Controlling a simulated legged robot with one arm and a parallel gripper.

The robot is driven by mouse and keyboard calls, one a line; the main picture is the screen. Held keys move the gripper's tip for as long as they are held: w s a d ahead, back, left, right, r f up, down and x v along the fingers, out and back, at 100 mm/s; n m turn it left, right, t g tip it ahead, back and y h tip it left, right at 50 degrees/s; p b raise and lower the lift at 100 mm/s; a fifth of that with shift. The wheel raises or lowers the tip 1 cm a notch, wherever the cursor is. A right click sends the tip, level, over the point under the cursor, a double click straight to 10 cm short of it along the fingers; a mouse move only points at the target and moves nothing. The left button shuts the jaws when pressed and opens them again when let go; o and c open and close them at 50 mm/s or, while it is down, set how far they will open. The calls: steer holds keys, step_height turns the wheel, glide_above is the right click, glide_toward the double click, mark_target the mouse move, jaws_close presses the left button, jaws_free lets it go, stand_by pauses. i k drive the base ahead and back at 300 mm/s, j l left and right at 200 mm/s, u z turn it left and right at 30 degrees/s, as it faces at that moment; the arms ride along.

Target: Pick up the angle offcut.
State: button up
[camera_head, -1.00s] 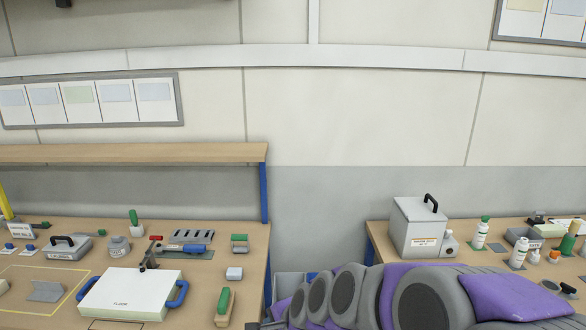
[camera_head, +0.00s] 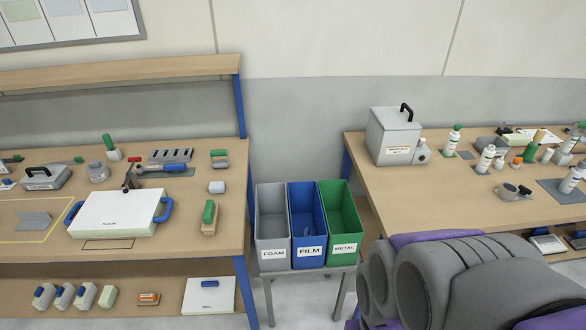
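A grey bent piece (camera_head: 34,221), which looks like the angle offcut, lies on the left workbench (camera_head: 215,240). It sits inside a yellow outlined area near the left edge of the picture, left of a white panel with blue handles (camera_head: 115,212). My arm fills the lower right corner, in front of the right bench. My gripper is not in view, so whether it is open or shut does not show.
Grey FOAM (camera_head: 272,253), blue FILM (camera_head: 308,250) and green METAL (camera_head: 344,247) bins stand on a low stand between the benches. A green-handled brush (camera_head: 209,218) lies by the left bench's right edge. The right bench (camera_head: 450,190) holds a grey box (camera_head: 393,136) and bottles.

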mark_target(38, 220)
steer(key=u, duration=1.8)
steer(key=i+l+u, duration=0.1)
steer(key=i+u, duration=0.15)
steer(key=i, duration=0.3)
steer(key=i+l+u, duration=0.15)
steer(key=i+u, duration=0.15)
steer(key=i, duration=0.2)
steer(key=i+l+u, duration=0.25)
steer(key=i, duration=0.25)
steer(key=i+l+u, duration=0.25)
steer(key=i+l, duration=0.2)
